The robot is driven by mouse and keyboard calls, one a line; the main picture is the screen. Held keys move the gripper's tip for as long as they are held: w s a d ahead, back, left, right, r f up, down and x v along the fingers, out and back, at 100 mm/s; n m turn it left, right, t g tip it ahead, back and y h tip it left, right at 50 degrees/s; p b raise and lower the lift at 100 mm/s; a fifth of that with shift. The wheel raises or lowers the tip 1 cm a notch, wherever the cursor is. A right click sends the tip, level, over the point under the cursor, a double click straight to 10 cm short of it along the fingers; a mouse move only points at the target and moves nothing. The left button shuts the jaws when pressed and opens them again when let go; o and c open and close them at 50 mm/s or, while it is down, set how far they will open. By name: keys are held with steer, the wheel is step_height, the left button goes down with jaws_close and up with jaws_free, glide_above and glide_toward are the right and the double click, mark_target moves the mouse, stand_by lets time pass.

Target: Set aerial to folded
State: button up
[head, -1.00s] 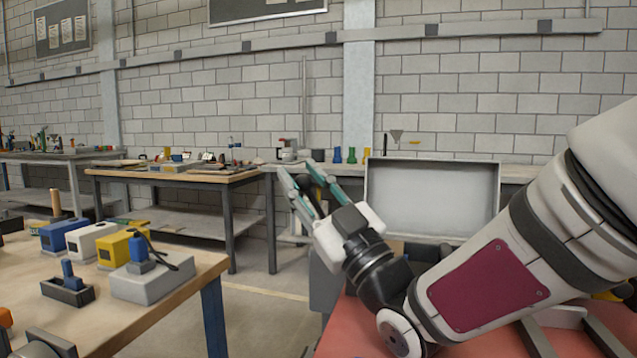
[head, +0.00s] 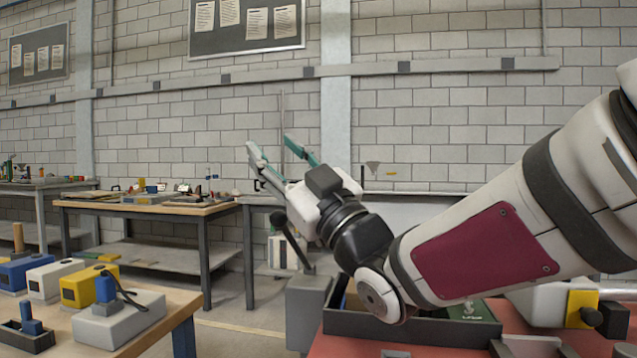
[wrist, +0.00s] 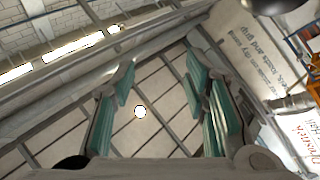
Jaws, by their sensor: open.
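My gripper (head: 270,146) is open and empty, with teal pads on its fingers. It points up and to the left in the head view. In the wrist view my gripper (wrist: 160,58) has its fingers apart with nothing between them. A dark rod with a black ball end (head: 279,217) leans to the left above a grey block (head: 308,300), below and apart from my gripper. This may be the aerial, but I cannot tell for sure. The wrist view does not show the rod.
A wooden table (head: 150,335) at left bears blue, white and yellow boxes and a grey box with a blue lever (head: 106,288). A dark tray (head: 345,325) stands on a red surface (head: 335,346) under my arm. Workbenches (head: 225,207) line the back wall.

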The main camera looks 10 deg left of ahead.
steer(key=shift+r, duration=0.3)
steer(key=shift+w+r+p, duration=0.2)
steer(key=shift+p, duration=0.15)
steer(key=c, duration=0.8)
steer(key=w+r+g+p, duration=0.1)
steer(key=g+p, duration=0.1)
steer(key=p, duration=0.1)
steer(key=w+d+r+g+p, duration=0.1)
steer(key=w+p, duration=0.1)
steer(key=p, duration=0.2)
steer(key=w+d+r+n+g+p, duration=0.1)
steer(key=g+p, duration=0.1)
steer(key=p, duration=0.2)
steer(key=shift+w+r+g+y, duration=0.3)
steer(key=shift+w, duration=0.1)
jaws_close()
steer(key=s+d+f+m+g+h+p, duration=0.1)
steer(key=d+f+g+h+p, duration=0.25)
steer(key=p, duration=0.55)
steer(key=s+d+f+m+g+h+p, duration=0.1)
steer(key=s+d+f+m+g+p, duration=0.1)
steer(key=d+g+p, duration=0.45)
steer(key=a+f+t+p, duration=0.2)
steer(key=a+f+p, duration=0.1)
steer(key=a, duration=0.6)
steer(key=shift+s+a+f+p, duration=0.25)
steer(key=shift+a+f+p, duration=0.1)
steer(key=shift+f, duration=0.45)
